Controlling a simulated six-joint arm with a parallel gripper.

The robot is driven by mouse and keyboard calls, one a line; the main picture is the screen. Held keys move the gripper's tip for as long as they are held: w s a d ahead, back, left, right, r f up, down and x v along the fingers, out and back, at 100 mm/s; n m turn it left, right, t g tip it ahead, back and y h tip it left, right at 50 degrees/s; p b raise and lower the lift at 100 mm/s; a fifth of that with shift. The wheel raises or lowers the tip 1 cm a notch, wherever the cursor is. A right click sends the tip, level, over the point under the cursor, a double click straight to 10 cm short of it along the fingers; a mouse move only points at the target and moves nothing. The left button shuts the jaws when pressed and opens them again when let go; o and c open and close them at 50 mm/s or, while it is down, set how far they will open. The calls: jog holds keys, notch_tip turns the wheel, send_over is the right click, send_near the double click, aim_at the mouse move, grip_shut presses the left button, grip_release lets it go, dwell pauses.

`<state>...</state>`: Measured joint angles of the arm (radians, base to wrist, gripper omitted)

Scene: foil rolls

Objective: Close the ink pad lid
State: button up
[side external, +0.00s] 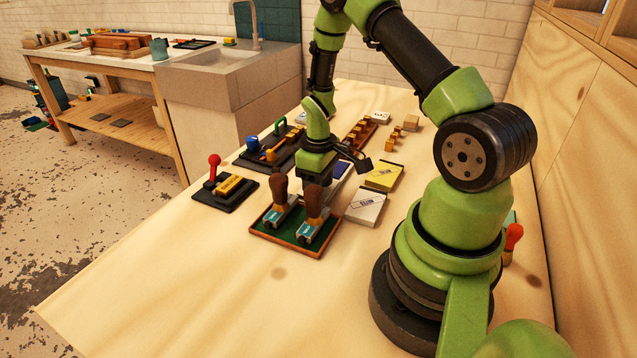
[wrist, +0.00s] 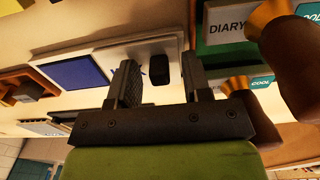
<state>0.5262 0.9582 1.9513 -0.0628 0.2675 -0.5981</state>
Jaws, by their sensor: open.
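The ink pad shows its blue pad (side external: 342,171) in the side view, partly hidden behind my gripper (side external: 317,180). In the wrist view the blue pad (wrist: 75,73) lies open in a pale frame at left. Beside it is a pale plate, apparently the lid (wrist: 120,57), with a black block (wrist: 158,70) on it. My gripper (wrist: 160,62) is open, its two fingers on either side of the black block in that picture. I cannot tell whether they touch it. The fingertips are hidden in the side view.
Two brown-handled stamps (side external: 313,207) stand upright in a green-lined tray (side external: 275,244) close in front of my gripper. A yellow box (side external: 384,176) and a white box (side external: 365,207) lie at right. A red-knobbed device (side external: 224,190) stands at left. The near table is clear.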

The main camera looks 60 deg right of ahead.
aim_at(336, 173)
jog(key=shift+c, duration=0.3)
grip_shut()
jog(key=d, duration=0.9)
jog(key=shift+d, duration=0.3)
jog(key=shift+o, duration=0.3)
grip_release()
notch_tip(336, 173, up, 10)
